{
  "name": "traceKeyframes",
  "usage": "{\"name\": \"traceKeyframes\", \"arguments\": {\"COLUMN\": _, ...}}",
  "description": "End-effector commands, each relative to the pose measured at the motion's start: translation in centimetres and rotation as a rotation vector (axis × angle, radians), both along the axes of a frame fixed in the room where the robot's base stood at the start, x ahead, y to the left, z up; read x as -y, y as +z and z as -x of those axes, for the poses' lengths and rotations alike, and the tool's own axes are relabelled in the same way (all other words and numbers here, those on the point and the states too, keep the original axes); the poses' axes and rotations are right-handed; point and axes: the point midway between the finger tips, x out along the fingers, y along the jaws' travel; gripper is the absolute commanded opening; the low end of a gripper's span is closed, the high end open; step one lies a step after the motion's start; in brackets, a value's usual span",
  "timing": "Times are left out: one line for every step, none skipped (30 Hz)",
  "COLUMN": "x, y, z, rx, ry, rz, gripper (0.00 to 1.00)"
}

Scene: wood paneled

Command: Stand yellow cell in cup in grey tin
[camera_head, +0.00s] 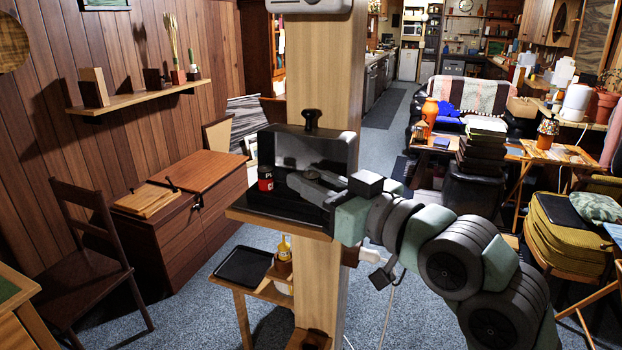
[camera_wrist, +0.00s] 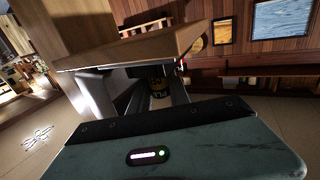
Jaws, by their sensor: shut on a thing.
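My gripper (camera_head: 298,182) reaches in from the right over a wooden ledge on the post, in front of a grey metal box (camera_head: 318,150) that may be the grey tin. In the wrist view my gripper (camera_wrist: 155,93) is shut on a small dark cylinder with yellow markings, seemingly the yellow cell (camera_wrist: 158,93). The cell is mostly shadowed there, and I cannot make it out in the head view. A red and black cylinder with white letters (camera_head: 265,179) stands left of my fingers. I cannot make out the cup; the box's inside is hidden.
The wooden ledge (camera_head: 270,222) has a dark surface and a front edge close under my gripper; it shows above my fingers in the wrist view (camera_wrist: 130,48). Below stand a black tray (camera_head: 243,266) and a yellow bottle (camera_head: 284,248). The wooden post (camera_head: 313,75) rises behind the box.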

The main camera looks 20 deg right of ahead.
Motion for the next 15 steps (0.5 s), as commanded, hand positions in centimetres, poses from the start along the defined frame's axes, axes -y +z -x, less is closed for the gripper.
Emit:
{"name": "traceKeyframes", "arguments": {"x": 0.0, "y": -0.21, "z": 0.01, "rx": 0.0, "ry": 0.0, "rz": 0.0, "gripper": 0.0}}
{"name": "traceKeyframes", "arguments": {"x": 0.0, "y": -0.27, "z": 0.01, "rx": 0.0, "ry": 0.0, "rz": 0.0, "gripper": 0.0}}
{"name": "traceKeyframes", "arguments": {"x": -0.01, "y": -0.22, "z": 0.01, "rx": 0.0, "ry": 0.0, "rz": 0.0, "gripper": 0.24}}
{"name": "traceKeyframes", "arguments": {"x": 0.0, "y": -0.19, "z": 0.01, "rx": 0.0, "ry": 0.0, "rz": 0.0, "gripper": 0.27}}
{"name": "traceKeyframes", "arguments": {"x": 0.0, "y": -0.18, "z": 0.01, "rx": 0.0, "ry": 0.0, "rz": 0.0, "gripper": 0.29}}
{"name": "traceKeyframes", "arguments": {"x": 0.0, "y": -0.18, "z": 0.01, "rx": 0.0, "ry": 0.0, "rz": 0.0, "gripper": 0.32}}
{"name": "traceKeyframes", "arguments": {"x": 0.0, "y": -0.18, "z": 0.01, "rx": 0.0, "ry": 0.0, "rz": 0.0, "gripper": 0.35}}
{"name": "traceKeyframes", "arguments": {"x": 0.01, "y": -0.19, "z": 0.01, "rx": 0.0, "ry": 0.0, "rz": 0.0, "gripper": 0.37}}
{"name": "traceKeyframes", "arguments": {"x": 0.01, "y": -0.19, "z": 0.01, "rx": 0.0, "ry": 0.0, "rz": 0.0, "gripper": 0.41}}
{"name": "traceKeyframes", "arguments": {"x": 0.01, "y": -0.2, "z": 0.01, "rx": 0.0, "ry": 0.0, "rz": 0.0, "gripper": 0.43}}
{"name": "traceKeyframes", "arguments": {"x": 0.01, "y": -0.2, "z": 0.01, "rx": 0.0, "ry": 0.0, "rz": 0.0, "gripper": 0.45}}
{"name": "traceKeyframes", "arguments": {"x": 0.01, "y": -0.2, "z": 0.01, "rx": 0.0, "ry": 0.0, "rz": 0.0, "gripper": 0.48}}
{"name": "traceKeyframes", "arguments": {"x": 0.01, "y": -0.2, "z": 0.01, "rx": 0.0, "ry": 0.0, "rz": 0.0, "gripper": 0.48}}
{"name": "traceKeyframes", "arguments": {"x": 0.01, "y": -0.2, "z": 0.01, "rx": 0.0, "ry": 0.0, "rz": 0.0, "gripper": 0.48}}
{"name": "traceKeyframes", "arguments": {"x": 0.01, "y": -0.2, "z": 0.01, "rx": 0.0, "ry": 0.0, "rz": 0.0, "gripper": 0.48}}
